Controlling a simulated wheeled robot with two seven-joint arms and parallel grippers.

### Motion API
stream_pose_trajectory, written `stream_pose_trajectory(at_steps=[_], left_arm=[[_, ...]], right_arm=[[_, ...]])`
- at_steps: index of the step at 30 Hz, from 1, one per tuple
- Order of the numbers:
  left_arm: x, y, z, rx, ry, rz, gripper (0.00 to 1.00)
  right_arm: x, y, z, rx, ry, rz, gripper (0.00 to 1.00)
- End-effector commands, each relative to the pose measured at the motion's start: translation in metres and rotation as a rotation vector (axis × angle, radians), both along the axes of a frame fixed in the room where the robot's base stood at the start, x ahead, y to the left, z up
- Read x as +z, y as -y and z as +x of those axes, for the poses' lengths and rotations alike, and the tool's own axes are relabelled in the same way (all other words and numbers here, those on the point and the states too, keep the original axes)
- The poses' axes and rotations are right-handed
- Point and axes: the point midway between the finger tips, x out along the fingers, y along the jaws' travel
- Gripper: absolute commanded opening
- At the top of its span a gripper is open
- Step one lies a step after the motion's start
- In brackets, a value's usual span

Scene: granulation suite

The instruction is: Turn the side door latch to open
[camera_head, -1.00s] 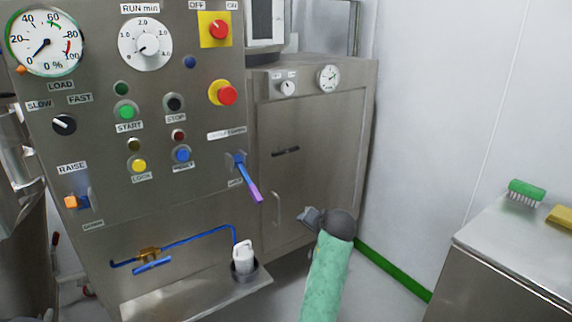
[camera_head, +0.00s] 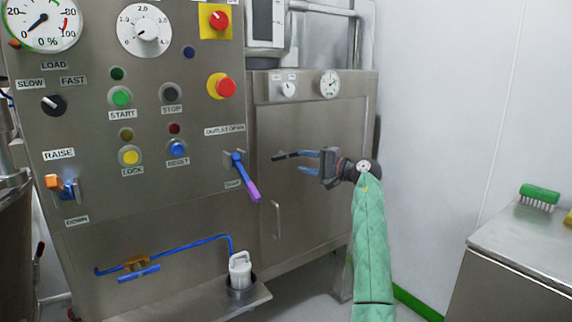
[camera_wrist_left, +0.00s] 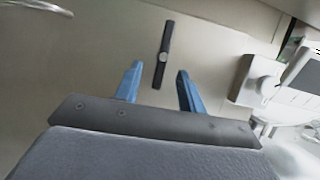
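The side door latch (camera_head: 284,156) is a dark bar lying roughly level on the grey metal side door (camera_head: 325,125). In the left wrist view the latch (camera_wrist_left: 164,50) has a round pale pivot at its middle, and its lower end appears between my fingers. My left gripper (camera_head: 300,162) is open, its two blue fingers one above the other, pointing at the latch from the right. It also shows in the left wrist view (camera_wrist_left: 158,70), with an empty gap between the fingers and the latch just ahead. I cannot tell any contact. My right gripper is not in view.
A control panel with a purple-tipped blue lever (camera_head: 246,178) stands left of the door. A pale vertical handle (camera_head: 276,220) is lower on the door. A dial gauge (camera_head: 329,85) sits above it. A metal cabinet (camera_head: 525,265) with a green brush (camera_head: 540,195) is at right.

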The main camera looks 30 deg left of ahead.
Motion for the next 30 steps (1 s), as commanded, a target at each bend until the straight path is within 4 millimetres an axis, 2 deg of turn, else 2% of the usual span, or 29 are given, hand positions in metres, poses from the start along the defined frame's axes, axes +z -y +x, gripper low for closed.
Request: stream_pose_trajectory(at_steps=[5,19,24,30], left_arm=[[0.004,-0.008,0.002,0.008,-0.013,0.011,0.40],[0.003,-0.069,0.002,0.005,-0.013,0.010,0.40],[0.003,-0.077,0.001,0.006,-0.013,0.010,0.40],[0.003,-0.078,0.001,0.005,-0.013,0.010,0.40]], right_arm=[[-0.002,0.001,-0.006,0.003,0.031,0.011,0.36],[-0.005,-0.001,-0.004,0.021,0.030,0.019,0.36],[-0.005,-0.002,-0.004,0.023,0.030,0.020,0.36],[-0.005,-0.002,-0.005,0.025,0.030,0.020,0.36]])
